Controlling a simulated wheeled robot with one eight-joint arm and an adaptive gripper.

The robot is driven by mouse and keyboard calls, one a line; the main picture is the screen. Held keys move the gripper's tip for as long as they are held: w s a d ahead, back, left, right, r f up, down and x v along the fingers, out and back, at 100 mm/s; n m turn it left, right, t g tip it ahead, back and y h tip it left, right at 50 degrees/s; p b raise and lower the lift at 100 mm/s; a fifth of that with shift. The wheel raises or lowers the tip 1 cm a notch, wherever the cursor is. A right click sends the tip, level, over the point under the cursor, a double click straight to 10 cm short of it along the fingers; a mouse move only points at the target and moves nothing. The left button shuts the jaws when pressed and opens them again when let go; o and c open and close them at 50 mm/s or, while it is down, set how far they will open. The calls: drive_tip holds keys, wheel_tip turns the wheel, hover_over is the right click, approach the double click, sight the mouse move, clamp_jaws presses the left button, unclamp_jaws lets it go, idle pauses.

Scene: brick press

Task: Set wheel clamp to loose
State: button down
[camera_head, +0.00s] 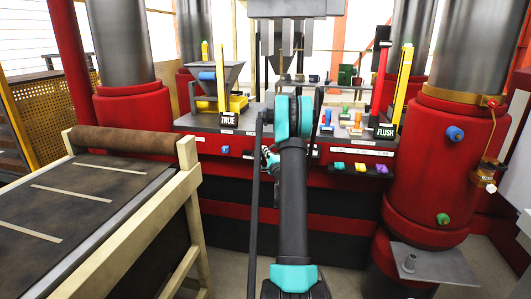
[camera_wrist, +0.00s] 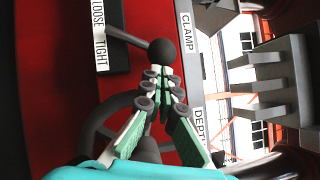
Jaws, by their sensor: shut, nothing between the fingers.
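The clamp lever shows in the wrist view, with a dark round ball knob (camera_wrist: 162,52) on a thin rod (camera_wrist: 130,38). The rod runs up and left to a dark plate beside the labels LOOSE (camera_wrist: 98,14) and TIGHT (camera_wrist: 101,50). A label CLAMP (camera_wrist: 187,32) is right of the knob. My gripper (camera_wrist: 162,82) is shut and empty, its fingertips at or just below the knob in the picture; I cannot tell if they touch it. A grey wheel (camera_wrist: 100,125) lies partly behind the fingers. In the head view, my arm hides the lever.
A DEPTH label (camera_wrist: 199,125) is right of the fingers. In the head view, a conveyor (camera_head: 85,200) with a wooden frame stands left. A thick red column (camera_head: 435,150) with a padlock-like part (camera_head: 483,178) stands right. Coloured buttons (camera_head: 360,168) line the red panel's front.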

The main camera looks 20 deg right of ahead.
sight(258, 144)
drive_tip(key=shift+w+a+r+n+g, duration=0.2)
drive_tip(key=shift+r+n+g, duration=0.1)
drive_tip(key=shift+r+n, duration=0.15)
drive_tip(key=shift+w+a+r+n+g, duration=0.2)
drive_tip(key=shift+a+r+n+g, duration=0.3)
drive_tip(key=shift+n, duration=0.35)
drive_tip(key=shift+w+a+r, duration=0.65)
drive_tip(key=shift+a+r, duration=0.05)
drive_tip(key=shift+a, duration=0.2)
drive_tip(key=shift+w+a+r+n+g, duration=0.15)
drive_tip(key=shift+w+a+n+g, duration=0.15)
drive_tip(key=shift+w+a+n, duration=0.25)
drive_tip(key=shift+w+a+r+n+g, duration=0.1)
drive_tip(key=shift+w+a+n+g, duration=0.25)
drive_tip(key=shift+a, duration=0.45)
drive_tip(key=shift+w+a+r+n+g, duration=0.15)
drive_tip(key=shift+w+a+n+g, duration=0.1)
drive_tip(key=shift+w+a+n, duration=0.3)
drive_tip(key=shift+a, duration=0.2)
